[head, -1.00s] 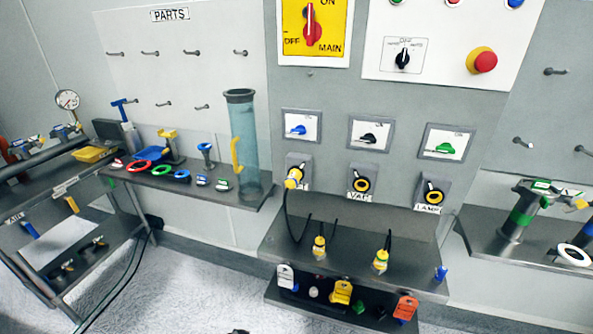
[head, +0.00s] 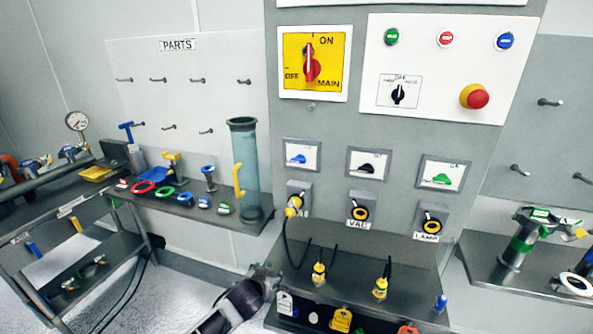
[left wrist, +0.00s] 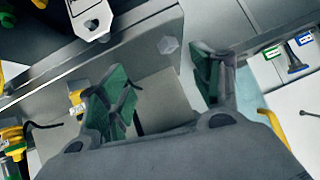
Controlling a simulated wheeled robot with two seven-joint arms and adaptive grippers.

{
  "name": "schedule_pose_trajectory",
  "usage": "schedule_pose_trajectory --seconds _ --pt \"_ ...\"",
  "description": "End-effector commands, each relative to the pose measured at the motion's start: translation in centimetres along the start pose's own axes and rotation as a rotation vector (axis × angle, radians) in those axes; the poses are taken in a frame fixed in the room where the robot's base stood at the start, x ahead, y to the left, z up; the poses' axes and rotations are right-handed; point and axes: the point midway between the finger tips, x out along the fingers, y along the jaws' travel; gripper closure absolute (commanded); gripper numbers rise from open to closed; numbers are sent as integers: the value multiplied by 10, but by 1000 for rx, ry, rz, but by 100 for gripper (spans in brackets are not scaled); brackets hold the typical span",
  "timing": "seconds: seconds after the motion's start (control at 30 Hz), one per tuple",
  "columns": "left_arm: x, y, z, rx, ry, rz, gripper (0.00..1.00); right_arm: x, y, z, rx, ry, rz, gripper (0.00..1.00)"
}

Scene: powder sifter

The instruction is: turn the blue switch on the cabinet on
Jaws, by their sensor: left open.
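The blue switch (head: 298,159) sits on a white plate in a grey frame on the cabinet (head: 330,120), at the left of a row of three switches. Its handle lies roughly level. A black switch (head: 368,167) and a green switch (head: 441,179) are to its right. My left gripper (head: 268,273) is low in the head view, below and left of the blue switch and well apart from it. In the left wrist view its green-padded fingers (left wrist: 160,88) are spread with nothing held between them. My right gripper is not in view.
A yellow plug (head: 293,206) with a black cable is in the socket below the blue switch. A shelf with two more yellow plugs (head: 319,272) juts out under the sockets. A tall clear cylinder (head: 245,170) stands on the parts shelf at left.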

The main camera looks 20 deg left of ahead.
Motion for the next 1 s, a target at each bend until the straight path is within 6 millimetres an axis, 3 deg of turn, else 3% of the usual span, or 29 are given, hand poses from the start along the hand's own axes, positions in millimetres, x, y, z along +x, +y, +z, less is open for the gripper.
schedule_pose_trajectory --seconds 0.03,0.1,0.3,0.5,0.8,1.0 --pt "-14 -1 -25 -5 38 0 35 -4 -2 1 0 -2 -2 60" --pt "-32 0 -54 -19 86 -1 35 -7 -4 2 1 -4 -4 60" --pt "-84 0 -126 -58 221 4 35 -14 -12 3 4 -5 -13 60" --pt "-118 -4 -187 -90 369 18 35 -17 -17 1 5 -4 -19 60" --pt "-172 -8 -265 -127 584 68 35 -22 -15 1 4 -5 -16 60" --pt "-192 -8 -288 -142 655 97 35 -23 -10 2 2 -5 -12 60"
